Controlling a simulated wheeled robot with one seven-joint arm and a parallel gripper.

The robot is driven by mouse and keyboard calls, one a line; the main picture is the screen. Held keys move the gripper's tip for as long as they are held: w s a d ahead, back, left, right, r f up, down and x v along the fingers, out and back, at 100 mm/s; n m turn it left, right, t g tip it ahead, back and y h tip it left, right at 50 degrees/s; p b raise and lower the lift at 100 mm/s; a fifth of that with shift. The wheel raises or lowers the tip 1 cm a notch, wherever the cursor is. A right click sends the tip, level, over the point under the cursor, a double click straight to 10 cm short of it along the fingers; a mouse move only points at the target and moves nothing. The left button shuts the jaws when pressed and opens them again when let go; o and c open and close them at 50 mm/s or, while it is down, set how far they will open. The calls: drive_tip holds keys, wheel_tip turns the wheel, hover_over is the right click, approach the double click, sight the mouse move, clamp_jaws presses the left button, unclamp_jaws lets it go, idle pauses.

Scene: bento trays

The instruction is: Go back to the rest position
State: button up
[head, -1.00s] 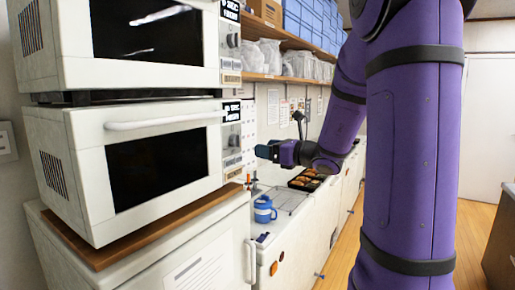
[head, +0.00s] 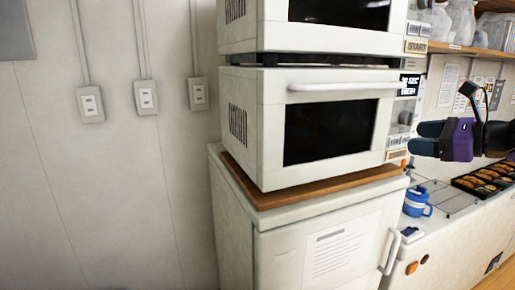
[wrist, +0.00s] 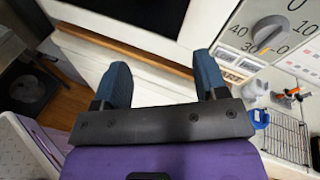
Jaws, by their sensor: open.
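My gripper (head: 428,138) shows at the right edge of the head view, held in the air to the right of the lower microwave (head: 330,130). Its two blue fingers are apart with nothing between them. In the wrist view the gripper (wrist: 160,85) is also open and empty, with the microwave's lower edge and the wooden board (wrist: 125,47) beyond the fingertips. Most of my arm is outside the head view.
Two microwaves are stacked on a white cabinet (head: 310,245). A blue mug (head: 416,203) and a black tray of food (head: 484,180) stand on the counter to the right. A shelf with bagged items (head: 465,25) is above. A bare wall with outlets (head: 146,97) is at left.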

drive_tip(key=s+a+f+n+g+h, duration=0.1)
drive_tip(key=s+a+f+n+g, duration=0.1)
drive_tip(key=s+a+n+g, duration=0.7)
drive_tip(key=s+n+t+h, duration=0.2)
drive_tip(key=s+n+h, duration=0.6)
drive_tip(key=s+n, duration=0.4)
drive_tip(key=shift+d+f+n+h, duration=0.25)
drive_tip(key=shift+f+n+h, duration=0.05)
drive_tip(key=shift+n, duration=1.5)
